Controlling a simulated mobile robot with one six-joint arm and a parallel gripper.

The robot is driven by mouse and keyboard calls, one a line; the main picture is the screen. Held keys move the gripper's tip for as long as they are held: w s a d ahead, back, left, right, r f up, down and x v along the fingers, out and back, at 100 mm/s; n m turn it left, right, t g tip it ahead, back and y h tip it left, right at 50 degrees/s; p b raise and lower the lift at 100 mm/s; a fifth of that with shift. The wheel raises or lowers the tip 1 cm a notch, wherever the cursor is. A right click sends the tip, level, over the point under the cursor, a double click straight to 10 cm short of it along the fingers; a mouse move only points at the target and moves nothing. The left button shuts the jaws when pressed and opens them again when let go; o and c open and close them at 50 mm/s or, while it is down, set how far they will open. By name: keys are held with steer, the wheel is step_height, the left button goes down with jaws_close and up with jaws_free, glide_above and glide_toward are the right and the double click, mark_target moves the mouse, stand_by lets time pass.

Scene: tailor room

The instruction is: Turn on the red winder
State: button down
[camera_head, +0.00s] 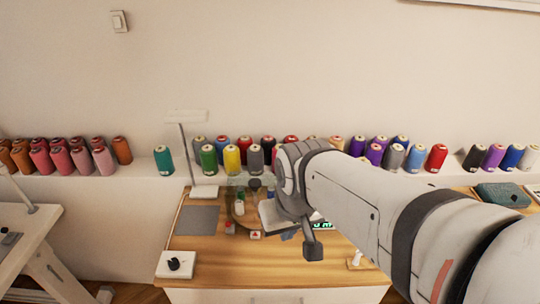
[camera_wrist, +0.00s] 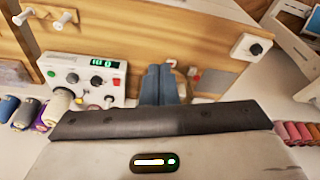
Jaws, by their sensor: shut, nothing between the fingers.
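My gripper (camera_head: 289,236) is over the wooden desk, mostly hidden behind my arm in the head view. In the wrist view its blue-grey fingers (camera_wrist: 158,85) are together with nothing between them. A small white box with a red button (camera_head: 255,234) lies on the desk just left of the fingers. A small white and red part shows close to the right of the fingers in the wrist view (camera_wrist: 194,73). Whether the fingers touch it, I cannot tell. I cannot make out clearly which part is the red winder; the area behind the gripper is partly hidden.
A control box with a green display (camera_wrist: 90,75) stands beside the fingers. A white box with a black knob (camera_head: 174,264) sits at the desk's front left. Thread spools line the ledge behind. A white lamp (camera_head: 204,191) and grey mat (camera_head: 197,220) are at left.

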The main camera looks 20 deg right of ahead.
steer(key=w+d+f+n+g, duration=0.1)
steer(key=w+d+n+g, duration=0.1)
steer(key=w+d+n, duration=0.5)
steer(key=w+d+f+n+g, duration=0.1)
steer(key=w+d+n, duration=0.6)
steer(key=w, duration=0.7)
steer(key=shift+d+f+n+g+b, duration=0.35)
steer(key=shift+d+f+n+g, duration=0.1)
steer(key=shift+g, duration=0.15)
steer(key=f, duration=0.4)
steer(key=s+f, duration=0.1)
steer(key=f, duration=0.8)
steer(key=shift+s+a+f+p, duration=0.25)
steer(key=shift+a+f+p, duration=0.05)
steer(key=shift+f+p, duration=0.1)
